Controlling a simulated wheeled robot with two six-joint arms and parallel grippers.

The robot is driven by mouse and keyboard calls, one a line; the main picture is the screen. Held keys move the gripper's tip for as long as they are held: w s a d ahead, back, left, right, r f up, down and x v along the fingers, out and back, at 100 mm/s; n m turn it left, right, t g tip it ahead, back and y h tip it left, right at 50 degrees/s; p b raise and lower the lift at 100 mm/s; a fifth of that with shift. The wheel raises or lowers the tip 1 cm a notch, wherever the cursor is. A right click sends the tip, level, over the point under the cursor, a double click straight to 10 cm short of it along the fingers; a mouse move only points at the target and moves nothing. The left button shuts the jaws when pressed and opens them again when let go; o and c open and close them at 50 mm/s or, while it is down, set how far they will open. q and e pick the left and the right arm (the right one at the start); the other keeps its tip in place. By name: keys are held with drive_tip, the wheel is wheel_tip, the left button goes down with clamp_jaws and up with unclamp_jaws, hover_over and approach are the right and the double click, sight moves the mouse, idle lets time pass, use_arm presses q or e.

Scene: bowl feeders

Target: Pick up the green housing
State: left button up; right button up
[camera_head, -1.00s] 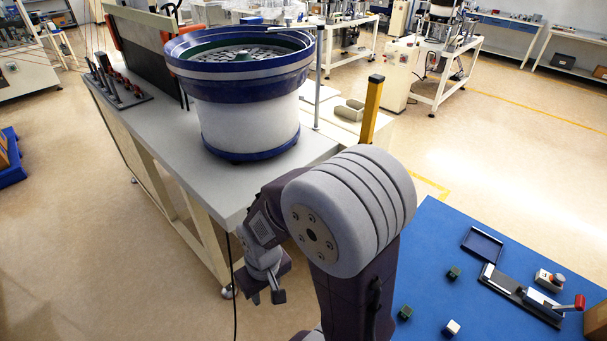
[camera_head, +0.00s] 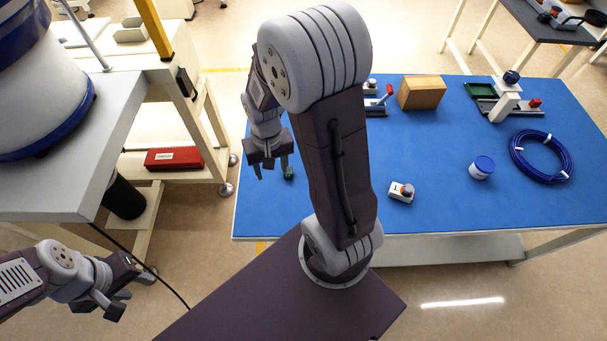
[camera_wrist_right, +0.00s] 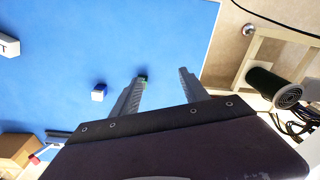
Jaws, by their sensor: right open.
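The green housing (camera_head: 289,173) is a small dark green block on the blue table, near its left edge in the head view. It shows in the right wrist view (camera_wrist_right: 143,78) as a small dark patch, partly hidden at the tip of one finger. My right gripper (camera_head: 271,170) is open and empty, pointing down close beside the housing; the wrist view shows both its fingers (camera_wrist_right: 162,76) apart with blue table between them. Contact with the housing cannot be told. My left gripper (camera_head: 112,292) is at the lower left, away from the table; its jaw opening is unclear.
A white-and-blue block (camera_wrist_right: 99,92) lies near the right gripper. The blue table (camera_head: 420,150) also holds a wooden block (camera_head: 422,93), a switch box (camera_head: 401,192), a round blue-lidded container (camera_head: 482,168) and a cable coil (camera_head: 540,157). The feeder bench (camera_head: 90,150) stands left.

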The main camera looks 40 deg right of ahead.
sight(288, 173)
drive_tip(key=w+d+f+m, duration=0.1)
drive_tip(key=d, duration=0.1)
drive_tip(key=w+d+f+m, duration=0.1)
drive_tip(key=d+f+m, duration=0.1)
drive_tip(key=d, duration=0.1)
drive_tip(key=w+d+f+m, duration=0.1)
drive_tip(key=w+d+f, duration=0.1)
drive_tip(key=d, duration=0.1)
drive_tip(key=shift+g+b, duration=0.35)
drive_tip(key=shift+g, duration=0.05)
drive_tip(key=shift+s+f, duration=0.1)
drive_tip(key=shift+f, duration=0.1)
drive_tip(key=shift+s+a+f, duration=0.1)
drive_tip(key=shift+s+f, duration=0.05)
drive_tip(key=shift+f, duration=0.45)
drive_tip(key=shift+s+a+f, duration=0.1)
drive_tip(key=shift+f, duration=0.45)
drive_tip(key=shift+w+d+f, duration=0.1)
drive_tip(key=shift+w+f, duration=0.15)
drive_tip(key=shift+f, duration=0.6)
wheel_tip(288, 173, down, 4)
drive_tip(key=shift+d+f, duration=0.1)
drive_tip(key=shift+f, duration=0.15)
clamp_jaws()
